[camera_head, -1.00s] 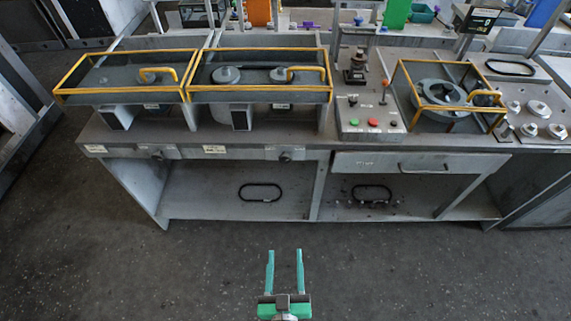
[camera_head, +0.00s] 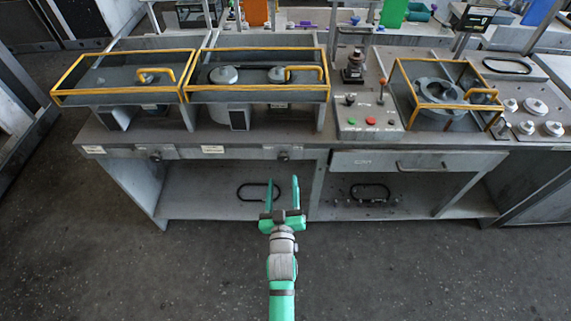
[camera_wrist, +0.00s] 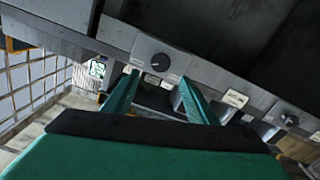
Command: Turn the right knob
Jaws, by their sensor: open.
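The right knob (camera_head: 284,156) is a small dark dial on the front edge of the workbench, under the right yellow-framed cover. The left knob (camera_head: 156,156) is farther left on the same edge. My gripper (camera_head: 282,182) is open and empty, in front of the bench and just below the right knob in the picture. In the wrist view, which looks upside down, my gripper's green fingers (camera_wrist: 159,78) point toward a dark round knob on a pale plate, apparently the right knob (camera_wrist: 160,62). It shows between the fingertips, apart from them. The other knob (camera_wrist: 290,120) is at the right.
The workbench (camera_head: 120,137) has open lower shelves and a drawer (camera_head: 415,162) to the right. Yellow-framed covers (camera_head: 258,97) stand on top above the knobs. A control panel (camera_head: 368,120) with buttons is right of them. The floor (camera_head: 400,275) in front is clear.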

